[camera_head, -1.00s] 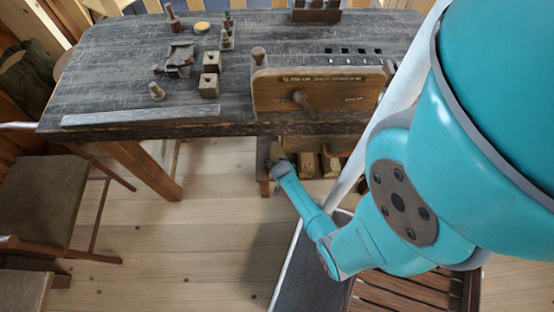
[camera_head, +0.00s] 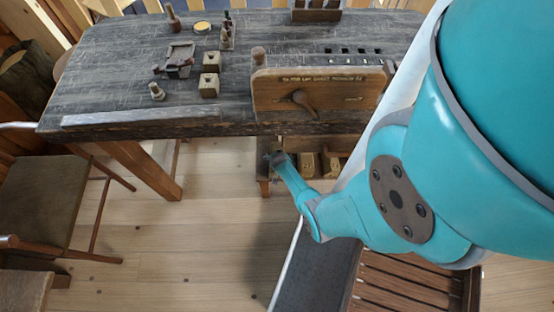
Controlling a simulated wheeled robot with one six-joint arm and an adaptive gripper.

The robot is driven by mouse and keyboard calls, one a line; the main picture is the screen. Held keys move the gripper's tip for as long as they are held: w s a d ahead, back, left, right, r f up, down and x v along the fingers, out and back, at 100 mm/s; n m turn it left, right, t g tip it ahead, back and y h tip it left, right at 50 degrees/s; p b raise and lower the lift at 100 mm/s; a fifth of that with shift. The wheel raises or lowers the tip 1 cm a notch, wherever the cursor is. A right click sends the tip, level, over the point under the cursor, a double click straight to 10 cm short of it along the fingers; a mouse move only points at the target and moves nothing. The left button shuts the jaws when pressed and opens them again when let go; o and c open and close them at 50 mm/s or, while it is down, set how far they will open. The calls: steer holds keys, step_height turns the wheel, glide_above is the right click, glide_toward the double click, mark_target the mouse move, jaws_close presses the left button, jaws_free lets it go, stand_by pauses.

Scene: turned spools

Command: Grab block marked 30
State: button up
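Two wooden blocks with dark tops stand on the dark table: the front block (camera_head: 209,85) and the one behind it (camera_head: 211,62). More pale wooden blocks (camera_head: 307,165) and (camera_head: 330,166) sit on a low shelf under the table. I cannot read a 30 on any of them. My gripper (camera_head: 276,158) is small and dark at the end of my teal arm, by the left end of the low shelf, left of the pale blocks. Its fingers are too small to make out, and I cannot tell whether it holds or touches anything.
The table (camera_head: 110,82) carries a wooden panel box (camera_head: 345,92) with a handle at its front edge, above the shelf. Small turned pieces and a metal device (camera_head: 179,62) stand at the left. A chair (camera_head: 40,195) stands at the left.

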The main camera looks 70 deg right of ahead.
steer(key=c, duration=1.4)
